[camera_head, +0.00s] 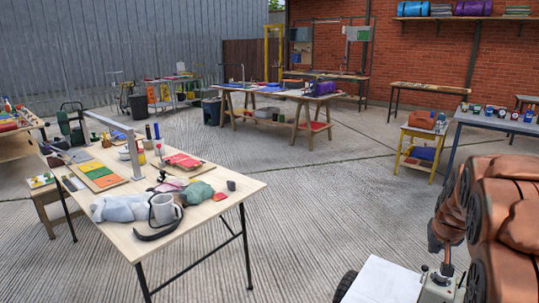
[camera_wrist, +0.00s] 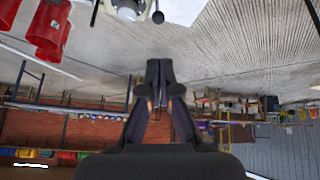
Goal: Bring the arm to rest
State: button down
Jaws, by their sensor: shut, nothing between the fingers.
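My gripper (camera_wrist: 159,72) shows in the wrist view, its two dark fingers together at the tips with nothing between them. That view is upside down, with the ground at the top and the brick wall lower down. The gripper touches nothing that I can see. In the head view, the copper-coloured links of my arm are folded at the right edge. The gripper itself cannot be made out there.
A yellow trolley (camera_head: 420,133) and a grey table (camera_head: 500,124) stand at the right. A workbench (camera_head: 270,95) stands further back. The concrete floor (camera_head: 330,200) between is clear.

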jog(key=s+a+f+n+g+y, duration=0.1)
jog(key=s+a+g+y, duration=0.1)
jog(key=s+a, duration=0.65)
jog(key=s+a+f+n+g+y, duration=0.1)
jog(key=s+a+g, duration=0.1)
jog(key=s+a, duration=0.65)
jog(key=s+a+f+n+g, duration=0.1)
jog(key=s+a+g, duration=0.1)
jog(key=s+a, duration=0.55)
jog(key=s+a+f+n+g, duration=0.15)
jog(key=s+a, duration=0.25)
jog(key=s, duration=0.6)
notch_tip(320, 180, up, 16)
jog(key=p, duration=1.4)
jog(key=shift+s+a, duration=0.25)
jog(key=shift+a, duration=0.15)
